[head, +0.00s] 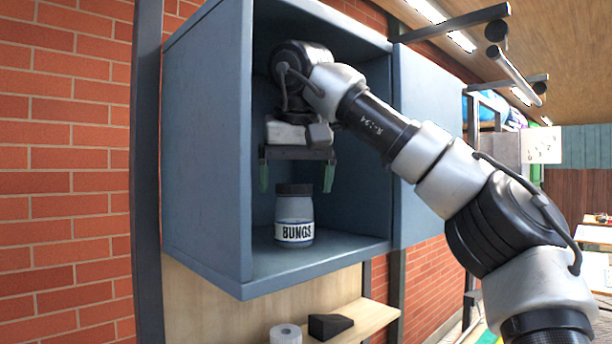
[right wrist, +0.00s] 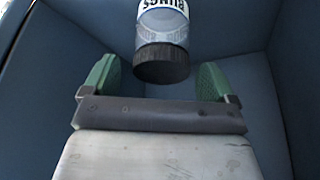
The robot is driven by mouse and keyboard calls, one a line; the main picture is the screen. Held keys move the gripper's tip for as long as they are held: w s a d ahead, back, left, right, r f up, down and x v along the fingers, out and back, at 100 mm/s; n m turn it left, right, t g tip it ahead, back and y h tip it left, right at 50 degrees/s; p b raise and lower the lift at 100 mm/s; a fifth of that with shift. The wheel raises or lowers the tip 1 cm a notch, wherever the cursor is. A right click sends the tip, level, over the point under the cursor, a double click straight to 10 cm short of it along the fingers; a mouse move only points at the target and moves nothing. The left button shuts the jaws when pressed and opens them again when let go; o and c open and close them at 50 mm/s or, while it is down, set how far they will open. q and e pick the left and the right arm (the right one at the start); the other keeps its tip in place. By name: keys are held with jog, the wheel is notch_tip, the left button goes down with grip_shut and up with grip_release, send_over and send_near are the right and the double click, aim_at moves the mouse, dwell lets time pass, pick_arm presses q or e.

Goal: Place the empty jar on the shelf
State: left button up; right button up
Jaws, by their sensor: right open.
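The jar (head: 294,207) has a dark lid, a clear grey-blue body and a white label reading BUNGS. It stands upright on the floor of the blue cabinet compartment (head: 206,150), which may be the shelf. My right gripper (head: 296,182) is open inside the compartment, pointing down, with its green fingers above and to either side of the jar's lid. In the right wrist view the jar (right wrist: 162,25) is apart from the open green fingers, its lid toward the gripper. My left gripper is not in view.
A blue door (head: 425,130) is at the compartment's right. A lower wooden shelf (head: 375,318) holds a white roll (head: 285,334) and a dark wedge (head: 330,326). A brick wall (head: 65,170) is at the left. The compartment's walls and top surround my right gripper closely.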

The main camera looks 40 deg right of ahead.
jog(key=s+a+r+b, duration=0.1)
jog(key=s+a+b, duration=0.1)
jog(key=s+a, duration=0.4)
jog(key=s, duration=0.5)
jog(key=shift+a+r+b, duration=0.15)
jog(key=shift+r+b, duration=0.1)
jog(key=shift+b, duration=0.1)
